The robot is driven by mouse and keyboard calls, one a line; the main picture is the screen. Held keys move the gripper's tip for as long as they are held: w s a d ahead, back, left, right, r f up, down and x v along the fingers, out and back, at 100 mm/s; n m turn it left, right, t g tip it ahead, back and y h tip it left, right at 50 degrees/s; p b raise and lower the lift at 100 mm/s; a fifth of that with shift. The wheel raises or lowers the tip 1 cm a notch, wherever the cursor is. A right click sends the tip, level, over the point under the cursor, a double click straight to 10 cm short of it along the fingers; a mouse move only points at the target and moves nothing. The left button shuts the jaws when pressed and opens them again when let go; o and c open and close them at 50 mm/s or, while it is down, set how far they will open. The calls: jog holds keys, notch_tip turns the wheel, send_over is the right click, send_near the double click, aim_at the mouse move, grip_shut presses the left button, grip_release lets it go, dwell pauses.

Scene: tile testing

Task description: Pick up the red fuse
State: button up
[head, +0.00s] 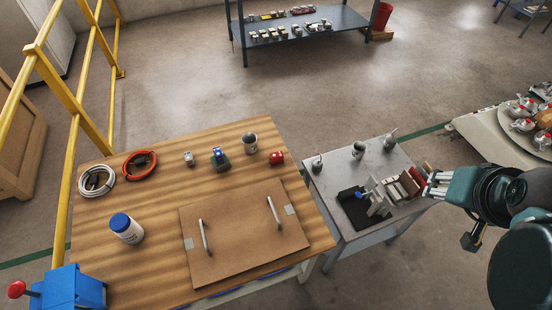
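My gripper (428,186) is at the right, by the right end of the grey side table (350,232), well apart from the red object. A dark red upright piece (420,173) stands close to the fingertips.
The side table holds several tiles (398,190), a black tray (352,208) and small metal cans. The wooden table holds a large board with handles (240,245), a white jar (126,229), coiled cables (139,165) and a grey cup (250,142).

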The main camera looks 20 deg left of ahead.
jog(key=w+a+f+m+g+y, duration=0.1)
jog(key=w+a+m+g, duration=0.15)
jog(key=w+a, duration=0.9)
jog(key=m+g+h+b, duration=0.1)
jog(key=m+g, duration=0.3)
jog(key=m, duration=0.3)
send_over(276, 155)
jog(key=f, duration=2.6)
jog(key=shift+w+d+f, duration=0.1)
jog(key=shift+d+f, duration=0.2)
jog(key=shift+f, duration=0.05)
jog(key=shift+a+f, duration=0.25)
jog(key=shift+f+b, duration=0.5)
jog(key=shift+f, duration=0.8)
